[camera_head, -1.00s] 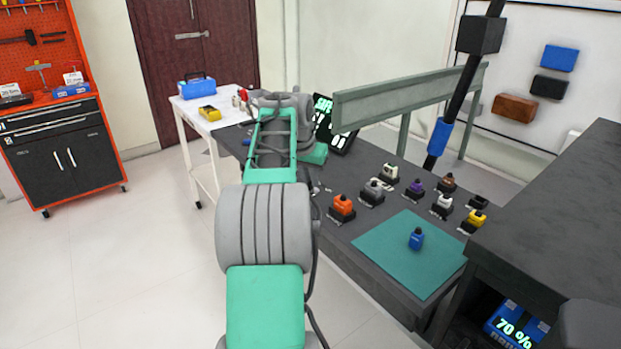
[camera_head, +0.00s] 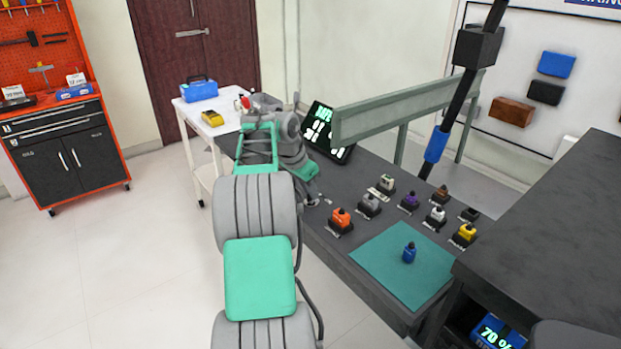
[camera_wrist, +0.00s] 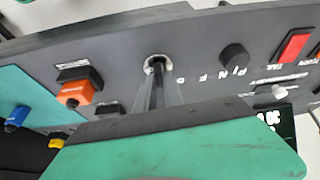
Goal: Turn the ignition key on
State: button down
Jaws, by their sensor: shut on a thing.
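In the wrist view, the ignition switch is a round silver-rimmed socket (camera_wrist: 158,63) in the dark console panel. My gripper (camera_wrist: 160,92) points straight at it, its two narrow fingers shut, with the tips right at the socket. The ignition key is between the fingertips and almost wholly hidden by them, so its turn angle cannot be read.
An orange block (camera_wrist: 75,93) sits left of the socket; a black knob (camera_wrist: 234,57) and a red switch (camera_wrist: 294,45) are to the right. The head view shows several coloured blocks, a teal mat (camera_head: 385,275), a display (camera_head: 320,125) and a grey-green rail (camera_head: 405,108) beside the arm.

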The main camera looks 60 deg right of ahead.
jog(key=m+p, duration=0.2)
jog(key=p, duration=0.1)
jog(key=m+g+y+p, duration=0.1)
jog(key=m+p, duration=0.1)
jog(key=p, duration=0.1)
jog(key=shift+w+r+p, duration=0.1)
jog(key=shift+r+p, duration=0.2)
jog(key=shift+r, duration=0.05)
jog(key=m+p, duration=0.1)
jog(key=m+g+p, duration=0.1)
jog(key=p, duration=0.1)
jog(key=shift+d+f+m+y, duration=0.1)
jog(key=shift+f+m+y, duration=0.05)
jog(key=shift+m+y, duration=0.15)
jog(key=shift+f+p, duration=0.1)
jog(key=shift+p, duration=0.3)
jog(key=shift+f+m, duration=0.1)
jog(key=shift+m, duration=0.2)
jog(key=c, duration=1.5)
grip_release()
jog(key=shift+o, duration=0.2)
